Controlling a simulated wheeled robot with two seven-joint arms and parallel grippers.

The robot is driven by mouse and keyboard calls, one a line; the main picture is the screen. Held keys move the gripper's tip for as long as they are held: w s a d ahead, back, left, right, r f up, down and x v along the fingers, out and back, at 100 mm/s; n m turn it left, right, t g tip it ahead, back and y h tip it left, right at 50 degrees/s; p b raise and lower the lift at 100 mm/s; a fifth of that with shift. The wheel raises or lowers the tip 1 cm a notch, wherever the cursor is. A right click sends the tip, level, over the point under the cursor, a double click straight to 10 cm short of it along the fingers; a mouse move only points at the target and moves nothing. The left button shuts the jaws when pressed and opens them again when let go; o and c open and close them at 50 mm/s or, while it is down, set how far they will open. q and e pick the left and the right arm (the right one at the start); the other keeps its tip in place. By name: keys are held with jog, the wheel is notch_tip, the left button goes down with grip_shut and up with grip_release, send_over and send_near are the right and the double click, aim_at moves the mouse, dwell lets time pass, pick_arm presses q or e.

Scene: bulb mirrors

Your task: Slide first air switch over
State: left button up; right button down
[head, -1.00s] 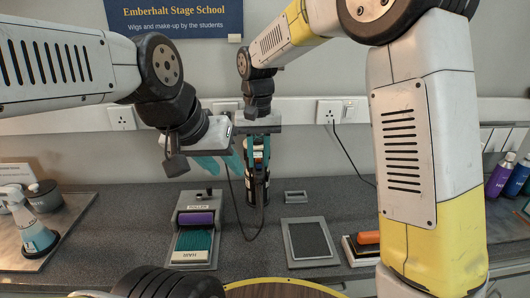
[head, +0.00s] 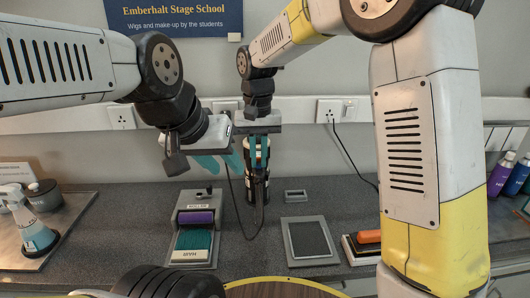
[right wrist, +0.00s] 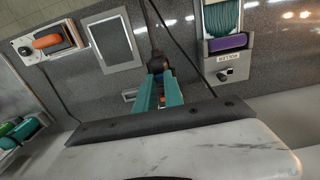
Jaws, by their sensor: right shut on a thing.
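A dark corded device (head: 257,189) with a pale band stands upright at the back of the counter, its cable hanging in front. My right gripper (head: 258,166) reaches down over it, its teal fingers close together on its upper part. The right wrist view shows these fingers (right wrist: 160,92) around the device's dark end (right wrist: 157,62), with small blue and orange bits between them. The fingers hide most of the gripped part, so I cannot make out the air switch itself. My left gripper (head: 221,163) hangs to the left of the device, its teal fingers apart and empty.
A grey holder with a purple roller and teal strands (head: 194,240) stands front left. A framed dark pad (head: 309,239) lies front right, beside an orange-handled tool (head: 368,237). A spray bottle (head: 36,234) stands on a tray at far left. A cable runs from a wall socket (head: 330,110).

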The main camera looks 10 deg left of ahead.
jog(key=shift+s+d, duration=0.1)
jog(key=shift+s, duration=0.6)
dwell(0.5)
jog(key=c, duration=1.5)
grip_release()
jog(key=shift+r, duration=0.15)
jog(key=shift+r, duration=2.9)
notch_tip(320, 180, up, 8)
jog(key=s+d+t+y, duration=0.1)
jog(key=s+d+y, duration=0.1)
jog(key=d, duration=0.8)
jog(key=s+d+f+m+t, duration=0.1)
jog(key=s+d+f+t, duration=0.4)
jog(key=s+d, duration=0.8)
jog(key=shift+d+f+m, duration=0.3)
jog(key=shift+d+f, duration=0.2)
jog(key=shift+f, duration=0.1)
